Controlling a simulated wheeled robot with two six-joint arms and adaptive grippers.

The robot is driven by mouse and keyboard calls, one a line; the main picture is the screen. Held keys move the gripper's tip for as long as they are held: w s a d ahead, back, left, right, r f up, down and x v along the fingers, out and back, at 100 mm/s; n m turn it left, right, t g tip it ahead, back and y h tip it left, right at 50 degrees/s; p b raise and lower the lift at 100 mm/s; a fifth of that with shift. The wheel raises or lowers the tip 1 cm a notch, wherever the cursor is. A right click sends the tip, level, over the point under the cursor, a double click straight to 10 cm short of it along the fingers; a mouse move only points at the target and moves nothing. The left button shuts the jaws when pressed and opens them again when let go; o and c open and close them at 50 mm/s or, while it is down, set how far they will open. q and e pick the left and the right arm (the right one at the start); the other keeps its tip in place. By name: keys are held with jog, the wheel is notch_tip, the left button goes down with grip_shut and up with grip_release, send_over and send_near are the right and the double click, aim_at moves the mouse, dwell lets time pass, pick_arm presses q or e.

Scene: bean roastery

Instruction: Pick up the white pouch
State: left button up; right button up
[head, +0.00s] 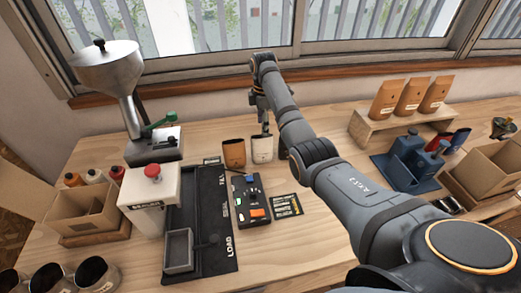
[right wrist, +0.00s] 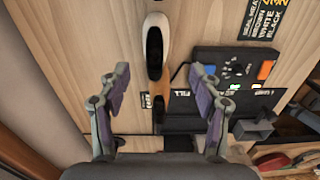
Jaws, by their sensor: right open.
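The white pouch (head: 262,151) stands upright on the wooden bench, between a brown pouch (head: 234,155) on its left and a dark pouch (head: 282,150) on its right. My right gripper (head: 265,127) is just above the white pouch in the head view, pointing down and partly covering it. In the right wrist view the open fingers (right wrist: 158,76) are spread with nothing between them that they touch. The white pouch's rim (right wrist: 145,45) and dark opening show ahead of the fingers, with the brown pouch (right wrist: 158,92) below it. My left gripper is not in view.
A black panel with coloured pieces (head: 239,202) and a dark mat (head: 217,238) lie in front of the pouches. A steel hopper machine (head: 108,58) stands left. A wooden riser (head: 403,120) with brown bags and a blue tray (head: 383,165) are on the right.

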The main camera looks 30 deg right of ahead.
aim_at(262, 141)
jog(key=f, duration=0.3)
jog(key=shift+w, duration=0.25)
jog(key=shift+w+f+p, duration=0.15)
jog(key=shift+f+p, duration=0.4)
jog(key=shift+f, duration=0.1)
notch_tip(262, 141, down, 4)
jog(key=shift+r+p, duration=0.1)
jog(key=shift+p, duration=0.35)
jog(key=shift+f, duration=0.35)
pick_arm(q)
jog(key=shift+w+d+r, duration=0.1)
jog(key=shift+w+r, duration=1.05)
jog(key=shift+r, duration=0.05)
pick_arm(e)
grip_shut()
